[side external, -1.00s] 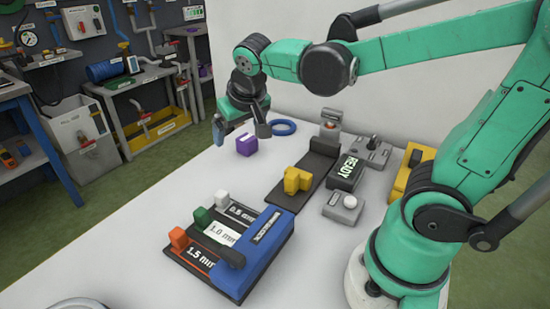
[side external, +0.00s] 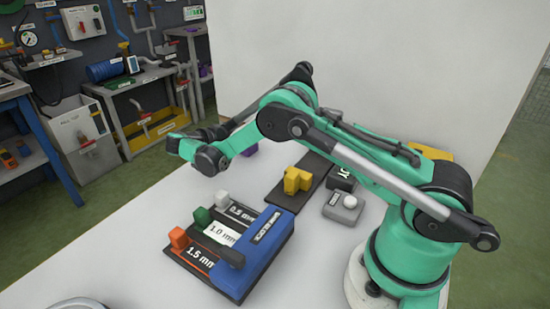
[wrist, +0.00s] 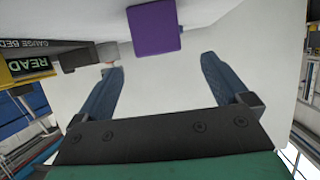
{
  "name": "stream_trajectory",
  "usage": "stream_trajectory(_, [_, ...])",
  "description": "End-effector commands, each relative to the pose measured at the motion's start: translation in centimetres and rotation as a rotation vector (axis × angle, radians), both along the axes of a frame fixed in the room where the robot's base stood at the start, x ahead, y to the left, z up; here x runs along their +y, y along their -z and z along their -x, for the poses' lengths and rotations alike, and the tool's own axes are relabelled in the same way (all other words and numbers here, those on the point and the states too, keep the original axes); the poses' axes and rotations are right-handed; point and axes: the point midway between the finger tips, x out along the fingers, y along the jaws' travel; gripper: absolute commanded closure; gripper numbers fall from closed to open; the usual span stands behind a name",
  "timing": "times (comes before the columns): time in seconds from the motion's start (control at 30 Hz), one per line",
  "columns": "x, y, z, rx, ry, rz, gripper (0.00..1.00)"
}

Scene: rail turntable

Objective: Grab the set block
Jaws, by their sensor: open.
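Which block is the set block is not marked. A purple block (wrist: 155,28) shows at the top middle of the wrist view, beyond my fingertips and between their lines. In the side view it (side external: 250,150) is mostly hidden behind my arm. My gripper (wrist: 162,63) is open and empty, its two blue-grey fingers spread apart. In the side view the arm's end is above the left part of the table, and its fingers are hard to make out. A yellow stepped block (side external: 297,180) sits on a dark strip (side external: 284,196).
A blue holder (side external: 268,243) with slots labelled 0.5, 1.0 and 1.5 mm and coloured knobs stands in front. A grey button box (side external: 343,206) is right of the strip. The READY display (wrist: 30,66) shows at left in the wrist view.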

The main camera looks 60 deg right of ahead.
Motion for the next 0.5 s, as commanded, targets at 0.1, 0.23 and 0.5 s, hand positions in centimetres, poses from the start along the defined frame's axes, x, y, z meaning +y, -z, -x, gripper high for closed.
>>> stream_trajectory(0.1, [-1.2,0.6,0.2,-0.004,0.01,0.004,0.05])
stream_trajectory(0.23, [-3.0,1.3,0.4,-0.003,0.008,0.003,0.05])
stream_trajectory(0.5, [-5.0,2.1,0.5,-0.002,0.003,0.002,0.05])
